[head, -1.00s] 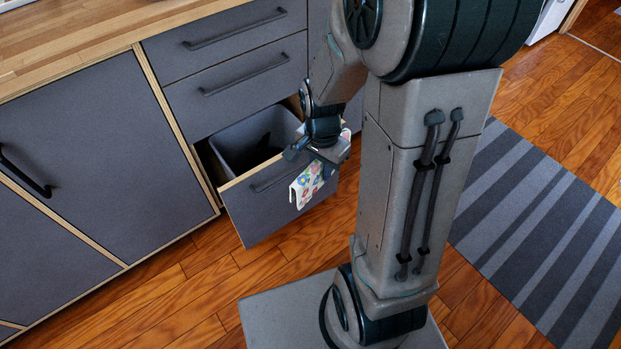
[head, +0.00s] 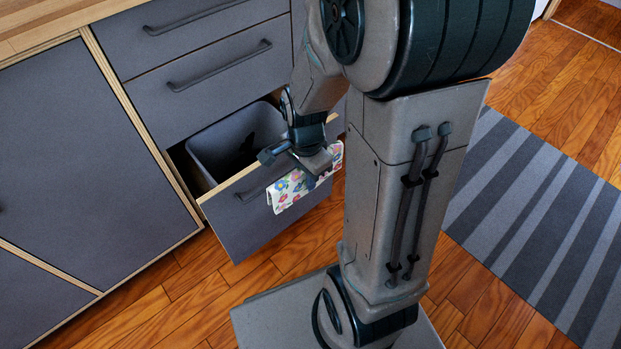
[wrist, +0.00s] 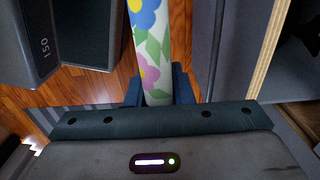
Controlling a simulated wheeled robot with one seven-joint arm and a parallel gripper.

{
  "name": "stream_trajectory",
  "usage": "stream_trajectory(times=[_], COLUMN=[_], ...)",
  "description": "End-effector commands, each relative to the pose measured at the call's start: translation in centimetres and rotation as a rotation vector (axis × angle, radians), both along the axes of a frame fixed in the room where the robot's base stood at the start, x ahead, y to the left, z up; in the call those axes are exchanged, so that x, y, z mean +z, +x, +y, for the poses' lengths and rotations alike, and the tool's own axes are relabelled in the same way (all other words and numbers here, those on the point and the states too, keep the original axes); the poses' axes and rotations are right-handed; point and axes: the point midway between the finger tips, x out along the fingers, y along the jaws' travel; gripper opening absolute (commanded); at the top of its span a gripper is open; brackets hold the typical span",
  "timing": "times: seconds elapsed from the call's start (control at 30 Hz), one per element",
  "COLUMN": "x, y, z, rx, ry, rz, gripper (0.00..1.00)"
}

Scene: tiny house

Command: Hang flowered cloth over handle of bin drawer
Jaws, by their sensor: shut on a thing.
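The flowered cloth (head: 288,192), white with pink, blue and green print, hangs from my gripper (head: 302,164) in front of the open bin drawer (head: 235,222). In the wrist view the cloth (wrist: 150,45) runs between my two fingers (wrist: 158,88), which are shut on it. The drawer's dark bar handle (head: 248,193) shows at its left end; the cloth covers the part further right. I cannot tell whether the cloth is over the handle or only in front of it. My gripper is just outside the drawer's top edge.
A grey bin (head: 222,150) stands inside the open drawer. Two shut drawers with bar handles (head: 220,65) are above it. A closed cabinet door (head: 85,150) is at left. Wooden floor (head: 190,290) is clear in front; a striped rug (head: 530,210) lies at right.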

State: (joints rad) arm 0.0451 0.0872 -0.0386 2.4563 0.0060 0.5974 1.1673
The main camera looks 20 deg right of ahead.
Motion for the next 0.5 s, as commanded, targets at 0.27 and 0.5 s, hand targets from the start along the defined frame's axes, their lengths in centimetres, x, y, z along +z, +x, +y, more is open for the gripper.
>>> stream_trajectory(times=[0.27, 0.5], x=[-0.2, -0.3], y=[1.9, 3.5], z=[0.6, 1.1], rx=[0.0, 0.001], ry=[0.0, 0.0], rz=[0.001, 0.001], gripper=[0.0, 0.0])
